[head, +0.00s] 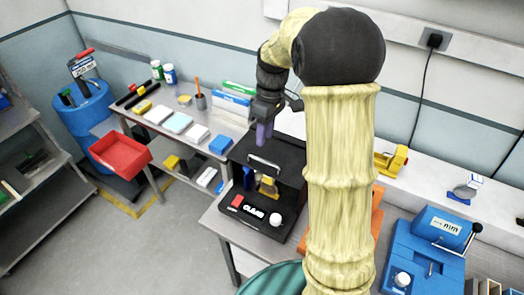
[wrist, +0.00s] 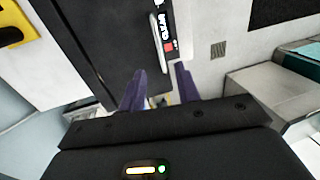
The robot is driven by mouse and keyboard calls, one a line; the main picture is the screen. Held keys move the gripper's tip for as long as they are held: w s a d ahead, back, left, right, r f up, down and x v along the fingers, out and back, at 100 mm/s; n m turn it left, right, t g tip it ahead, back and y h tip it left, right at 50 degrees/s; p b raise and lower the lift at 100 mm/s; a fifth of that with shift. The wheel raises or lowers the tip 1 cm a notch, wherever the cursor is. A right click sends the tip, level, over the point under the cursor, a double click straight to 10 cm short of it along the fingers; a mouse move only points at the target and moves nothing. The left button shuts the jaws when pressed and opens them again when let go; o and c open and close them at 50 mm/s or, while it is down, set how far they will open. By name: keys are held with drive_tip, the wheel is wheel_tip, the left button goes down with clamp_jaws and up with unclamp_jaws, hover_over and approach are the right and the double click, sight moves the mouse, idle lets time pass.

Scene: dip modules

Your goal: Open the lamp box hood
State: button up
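The lamp box (head: 262,190) is a black box on the metal bench, with a pale bar handle (head: 264,163) across its hood. The hood looks lowered, though the open front shows blue and yellow items inside. Its front panel has a red button (head: 237,200), a white label and a white knob (head: 275,220). My gripper (head: 263,142) points down above the hood, close to the handle; contact cannot be told. In the wrist view, the purple fingers of my gripper (wrist: 160,88) stand apart with nothing clearly between them. The black box surface (wrist: 85,40) and panel label show beyond.
A blue machine (head: 425,255) stands on the bench at right, and a yellow device (head: 391,160) behind my arm. Left of the lamp box, another bench holds several small boxes and a pen cup (head: 201,101). A red bin (head: 121,153) stands at left. The floor between is clear.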

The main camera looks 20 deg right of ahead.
drive_tip(key=f, duration=0.4)
drive_tip(key=s+a+f+p, duration=0.1)
drive_tip(key=f, duration=0.2)
clamp_jaws()
